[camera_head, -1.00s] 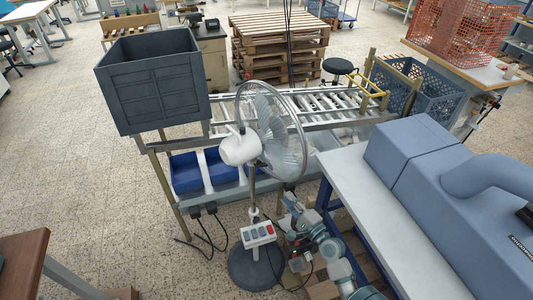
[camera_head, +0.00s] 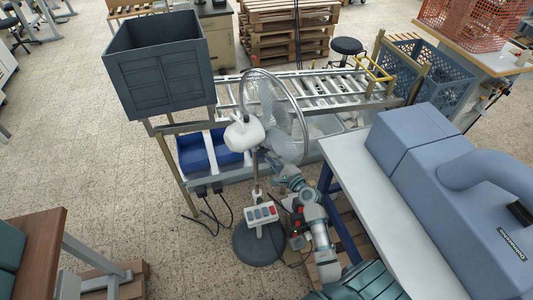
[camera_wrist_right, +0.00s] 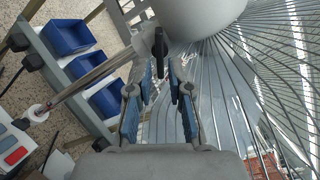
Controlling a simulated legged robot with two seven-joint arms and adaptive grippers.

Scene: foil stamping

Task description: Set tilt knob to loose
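The standing fan has a white motor housing (camera_head: 245,134) and a round wire cage (camera_head: 297,110) on a thin pole. The housing (camera_wrist_right: 205,14) and cage wires also fill the upper right of the right wrist view. A small dark tilt knob (camera_wrist_right: 160,44) shows under the housing, where the pole meets it. My right gripper (camera_head: 269,161) is just below and right of the housing. In the right wrist view its fingers (camera_wrist_right: 159,66) are apart, with the knob beyond and between their tips. I cannot tell whether they touch it. My left gripper is not in view.
A control box (camera_head: 261,214) with coloured buttons sits low on the fan's pole above the round base (camera_head: 258,244). Behind the fan are a roller conveyor (camera_head: 330,92), blue bins (camera_head: 192,154) and a grey crate (camera_head: 158,68). A white-topped table (camera_head: 375,165) stands close on the right.

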